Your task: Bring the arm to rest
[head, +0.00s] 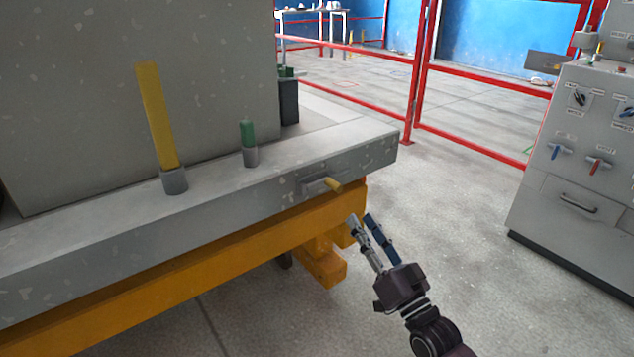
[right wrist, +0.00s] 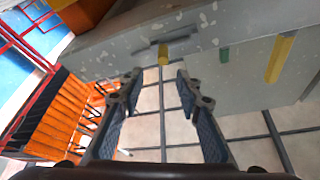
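My right gripper (head: 361,218) is open and empty, just right of the table's front corner and below a short yellow handle (head: 333,184). The handle sticks out of a slot in the grey table edge. In the right wrist view my right gripper (right wrist: 159,76) has its fingers clearly apart with nothing between them. There the yellow handle (right wrist: 163,56) shows beyond the fingertips, apart from them. My left gripper is in neither view.
The grey mould table (head: 365,145) rests on an orange frame (head: 200,255). A tall yellow lever (head: 157,115) and a short green lever (head: 247,134) stand on it. A control cabinet (head: 575,150) stands at right. Red fence rails (head: 420,75) stand behind. Open floor lies between table and cabinet.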

